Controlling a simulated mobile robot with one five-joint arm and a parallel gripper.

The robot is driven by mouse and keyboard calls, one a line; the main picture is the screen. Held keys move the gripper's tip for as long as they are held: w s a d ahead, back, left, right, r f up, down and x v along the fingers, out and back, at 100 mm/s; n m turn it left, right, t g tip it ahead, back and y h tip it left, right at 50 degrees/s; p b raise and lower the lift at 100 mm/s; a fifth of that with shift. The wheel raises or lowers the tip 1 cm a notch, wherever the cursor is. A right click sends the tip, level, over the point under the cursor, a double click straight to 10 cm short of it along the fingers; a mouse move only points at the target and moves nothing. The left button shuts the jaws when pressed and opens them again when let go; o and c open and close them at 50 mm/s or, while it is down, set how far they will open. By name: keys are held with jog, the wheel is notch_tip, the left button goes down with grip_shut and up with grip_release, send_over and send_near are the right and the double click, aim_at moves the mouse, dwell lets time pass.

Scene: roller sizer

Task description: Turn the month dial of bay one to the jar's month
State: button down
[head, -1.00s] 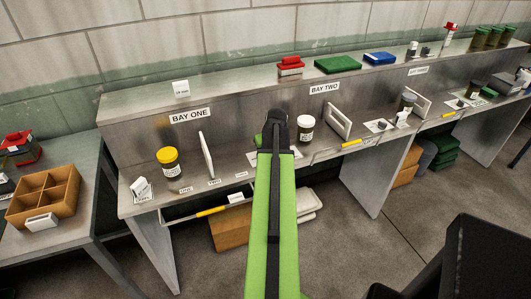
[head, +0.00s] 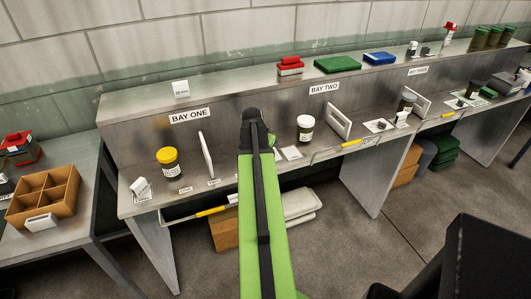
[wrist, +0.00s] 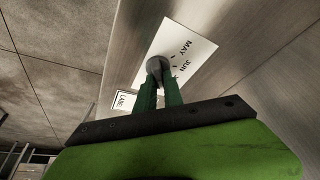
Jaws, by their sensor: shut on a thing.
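My gripper (wrist: 160,90) is shut on a round dark grey dial knob (wrist: 155,63) in the wrist view. The knob sits on a white dial card (wrist: 183,42), where I read MAY and JUN. The knob's pointer is not clear. In the head view my arm's end (head: 256,128) is over the bench right of bay one's divider, and it hides the fingers and knob. The bay one jar (head: 168,166) has a yellow lid and a white label too small to read. The BAY ONE sign (head: 189,116) is on the back panel.
An upright white divider (head: 206,153) stands right of the jar. A white card (head: 291,153) lies right of my arm; I cannot tell whether it is the gripped dial's. A white-lidded jar (head: 305,127) stands behind it. A compartmented brown tray (head: 44,196) is on the left table.

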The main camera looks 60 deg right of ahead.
jog(key=shift+m+g, duration=0.3)
jog(key=shift+m, duration=0.6)
jog(key=shift+a, duration=0.1)
jog(key=c, duration=1.5)
grip_release()
jog(key=shift+o, duration=0.2)
jog(key=p+v, duration=1.6)
jog(key=v, duration=0.1)
jog(key=shift+w+r, duration=0.15)
jog(key=shift+r, duration=0.1)
